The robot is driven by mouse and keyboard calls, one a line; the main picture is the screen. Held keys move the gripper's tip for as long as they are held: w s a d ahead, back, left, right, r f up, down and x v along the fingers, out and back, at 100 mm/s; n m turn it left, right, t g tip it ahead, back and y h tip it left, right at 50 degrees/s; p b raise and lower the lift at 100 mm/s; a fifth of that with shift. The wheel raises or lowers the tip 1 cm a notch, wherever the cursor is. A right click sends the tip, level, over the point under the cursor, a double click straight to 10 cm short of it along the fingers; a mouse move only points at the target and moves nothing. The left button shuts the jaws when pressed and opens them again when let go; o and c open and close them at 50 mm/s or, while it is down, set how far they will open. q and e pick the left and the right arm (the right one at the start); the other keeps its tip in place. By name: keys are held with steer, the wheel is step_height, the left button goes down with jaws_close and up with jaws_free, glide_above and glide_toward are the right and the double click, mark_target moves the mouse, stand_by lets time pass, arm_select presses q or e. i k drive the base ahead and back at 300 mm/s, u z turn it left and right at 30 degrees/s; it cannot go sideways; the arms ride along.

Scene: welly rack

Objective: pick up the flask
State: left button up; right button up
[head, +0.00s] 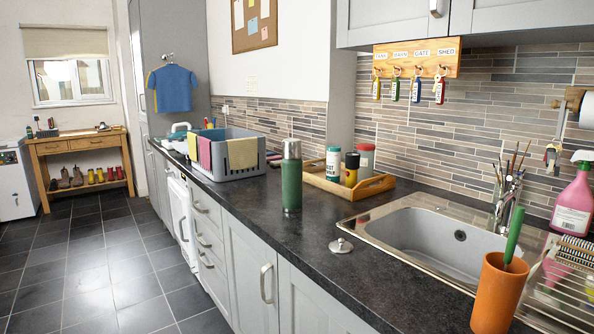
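The flask (292,180) is green with a silver-grey cap. It stands upright on the dark worktop (262,207) in the head view, left of the wooden tray and close to the counter's front half. Nothing covers it from this side. Neither of my grippers shows in the head view.
A wooden tray (340,190) with several containers stands right behind the flask. A grey crate (228,160) with cloths is to its left. A small metal plug (340,245) lies in front of the sink (445,237). An orange pot (498,292) stands at the near right.

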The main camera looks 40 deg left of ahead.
mark_target(291, 170)
steer(key=k, duration=0.9)
steer(key=u, duration=2.5)
steer(key=i, duration=2.35)
steer(key=z, duration=0.75)
steer(key=i, duration=1.15)
steer(key=z, duration=1.3)
